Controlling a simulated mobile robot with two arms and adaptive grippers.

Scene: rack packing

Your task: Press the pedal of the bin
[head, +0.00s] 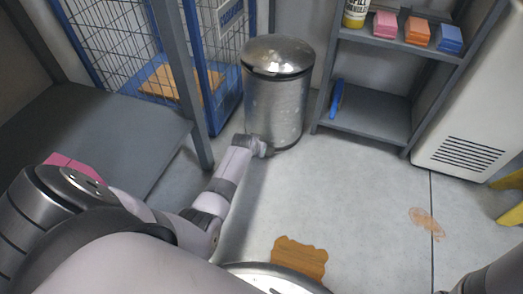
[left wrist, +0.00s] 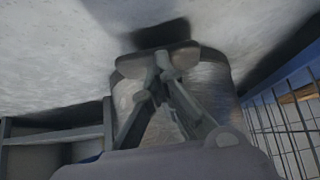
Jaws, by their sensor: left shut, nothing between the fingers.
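The bin (head: 274,95) is a silver metal cylinder with a domed lid, standing on the floor between a wire cage and a shelf. Its lid is down. My left gripper (head: 264,149) is low at the front of the bin's base. In the left wrist view, my left gripper (left wrist: 162,68) is shut and empty, its fingertips in front of the bin's lower body (left wrist: 212,75). A dark pedal (left wrist: 160,34) shows at the base just beyond the fingertips. I cannot tell whether they touch it. The head view hides the pedal behind the gripper. My right gripper is not in view.
A blue-framed wire cage (head: 222,95) stands left of the bin. A grey shelf (head: 370,112) with colored boxes is at right. A grey bench (head: 90,125) is at left. A brown board (head: 300,258) and a stain (head: 427,222) lie on open floor.

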